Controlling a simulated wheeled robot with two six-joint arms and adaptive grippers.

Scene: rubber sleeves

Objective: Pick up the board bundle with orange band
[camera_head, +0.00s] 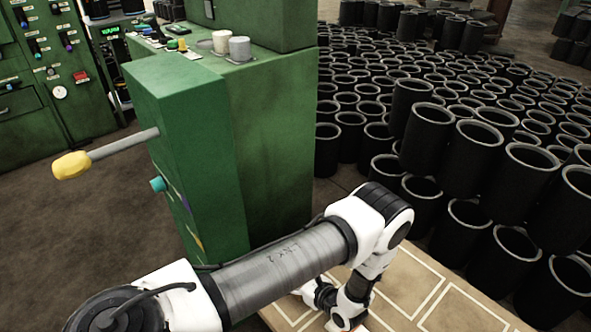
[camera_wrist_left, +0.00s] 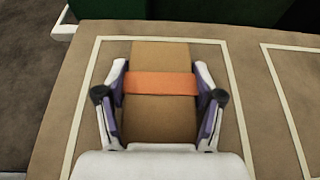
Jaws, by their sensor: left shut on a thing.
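The board bundle (camera_wrist_left: 160,122) is a brown block with an orange band (camera_wrist_left: 160,84) across it, seen in the left wrist view inside a white outlined rectangle on the tan table top (camera_wrist_left: 255,95). My left gripper (camera_wrist_left: 161,72) is shut on the bundle, one finger against each side near the band. Whether the bundle touches the table cannot be told. In the head view my left gripper (camera_head: 335,306) points down at the table's near left part, and the arm hides the bundle there. My right gripper is not in view.
A green machine (camera_head: 215,150) with a yellow-knobbed lever (camera_head: 72,165) stands just behind and left of the table. Many black rubber sleeves (camera_head: 425,140) are stacked on the right and behind. Another white outlined rectangle (camera_head: 460,312) on the table is empty.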

